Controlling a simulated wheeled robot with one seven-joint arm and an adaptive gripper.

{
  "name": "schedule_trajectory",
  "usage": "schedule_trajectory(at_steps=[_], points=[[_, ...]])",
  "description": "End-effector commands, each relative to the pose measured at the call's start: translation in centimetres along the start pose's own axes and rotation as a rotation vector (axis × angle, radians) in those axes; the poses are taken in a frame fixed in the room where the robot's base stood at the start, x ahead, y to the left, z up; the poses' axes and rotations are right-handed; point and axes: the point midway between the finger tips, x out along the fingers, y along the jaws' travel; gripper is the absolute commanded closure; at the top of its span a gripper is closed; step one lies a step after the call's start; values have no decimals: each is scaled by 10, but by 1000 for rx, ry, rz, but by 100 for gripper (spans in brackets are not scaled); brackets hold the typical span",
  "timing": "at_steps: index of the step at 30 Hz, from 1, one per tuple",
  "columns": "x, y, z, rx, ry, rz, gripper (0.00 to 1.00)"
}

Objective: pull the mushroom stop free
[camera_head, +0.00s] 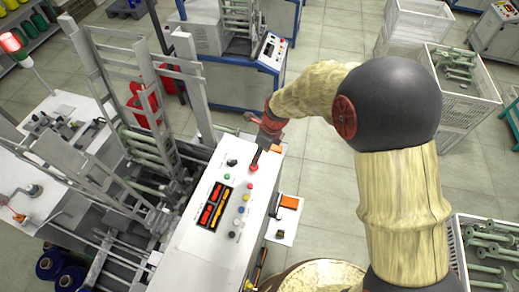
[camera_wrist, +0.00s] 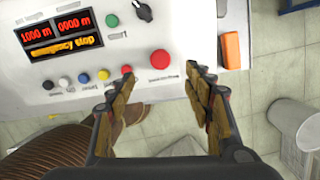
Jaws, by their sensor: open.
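The mushroom stop (camera_wrist: 160,59) is a large round red button on the white control panel (camera_wrist: 180,30). It also shows in the head view (camera_head: 254,168), near the panel's upper end, just below my gripper (camera_head: 264,142). In the wrist view my gripper (camera_wrist: 160,78) is open, one finger on each side below the stop. The stop lies ahead between the fingertips, and nothing is held. I cannot tell how far the tips are above the panel. The display (camera_wrist: 62,37) has an orange line that seems to read "emergency stop".
A black knob (camera_wrist: 143,11) and an orange box (camera_wrist: 231,51) are nearby. White crates (camera_head: 458,85) stand right of my arm.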

Motion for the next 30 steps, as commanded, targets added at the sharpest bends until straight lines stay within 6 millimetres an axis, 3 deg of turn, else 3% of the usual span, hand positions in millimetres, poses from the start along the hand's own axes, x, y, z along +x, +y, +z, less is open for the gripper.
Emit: schedule_trajectory(at_steps=[11,30], points=[[6,0,0,78,0,-2,48],[60,0,0,75,0,-2,48]])
